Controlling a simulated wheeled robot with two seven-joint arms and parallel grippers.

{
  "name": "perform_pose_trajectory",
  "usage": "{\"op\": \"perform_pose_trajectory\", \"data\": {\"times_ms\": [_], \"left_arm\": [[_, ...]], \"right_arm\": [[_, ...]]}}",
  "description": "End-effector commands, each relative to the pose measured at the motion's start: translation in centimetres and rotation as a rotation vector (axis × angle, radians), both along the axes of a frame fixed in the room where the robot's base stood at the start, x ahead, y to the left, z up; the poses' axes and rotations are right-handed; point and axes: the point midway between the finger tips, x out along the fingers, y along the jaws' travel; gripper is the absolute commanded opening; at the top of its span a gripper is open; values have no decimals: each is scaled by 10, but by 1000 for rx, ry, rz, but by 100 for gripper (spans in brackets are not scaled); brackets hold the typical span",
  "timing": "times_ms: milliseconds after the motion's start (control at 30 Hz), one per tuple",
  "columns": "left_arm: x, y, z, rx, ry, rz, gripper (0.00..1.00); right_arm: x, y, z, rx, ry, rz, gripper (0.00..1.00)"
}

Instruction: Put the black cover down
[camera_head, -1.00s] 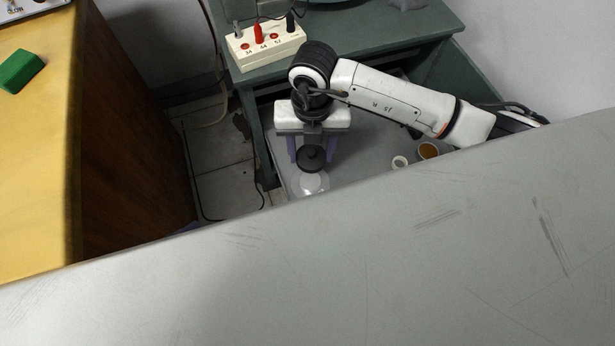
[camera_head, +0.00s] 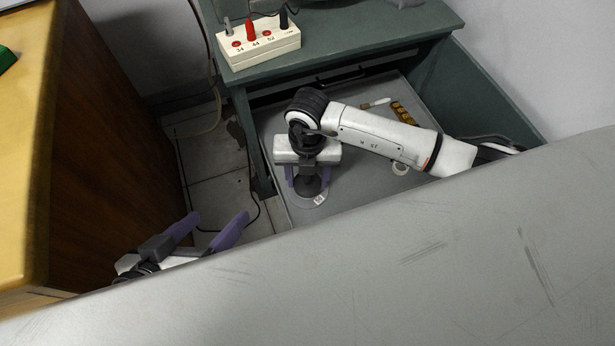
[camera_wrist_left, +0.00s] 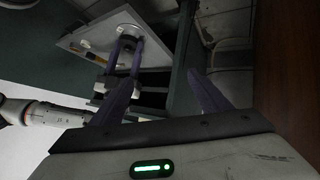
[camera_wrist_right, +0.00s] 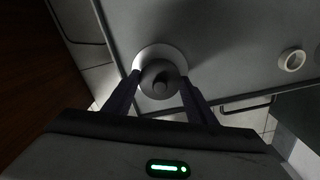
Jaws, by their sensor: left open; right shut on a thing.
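The black cover (camera_head: 308,187) is between the fingers of my right gripper (camera_head: 307,180), which is shut on it and points down into the open drawer. In the right wrist view the cover (camera_wrist_right: 160,82) shows as a dark round piece with a knob. Right under it is a pale round piece (camera_head: 305,201) with a small label, wider than the cover. I cannot tell whether the cover touches it. My left gripper (camera_head: 220,219) is open and empty at the lower left, away from the cover.
The grey drawer (camera_head: 360,187) also holds a white ring (camera_head: 400,169), a row of amber pieces (camera_head: 403,113) and a white stick (camera_head: 377,103). A socket box (camera_head: 260,45) stands on the green table. A pale surface (camera_head: 400,270) blocks the front. A wooden cabinet (camera_head: 100,130) is at left.

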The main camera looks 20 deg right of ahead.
Motion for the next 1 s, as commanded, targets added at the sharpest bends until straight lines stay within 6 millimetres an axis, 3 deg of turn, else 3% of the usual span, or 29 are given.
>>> {"op": "perform_pose_trajectory", "data": {"times_ms": [567,600,700,1000], "left_arm": [[0,-3,3,-22,-12,-1,70],[0,-3,4,-23,-14,0,70],[1,-3,5,-25,-18,0,70],[0,-3,7,-23,-18,-2,70]], "right_arm": [[0,0,-11,0,0,0,26],[0,0,-11,0,0,0,56],[0,0,-11,0,0,0,70],[0,0,-9,0,0,0,70]]}}
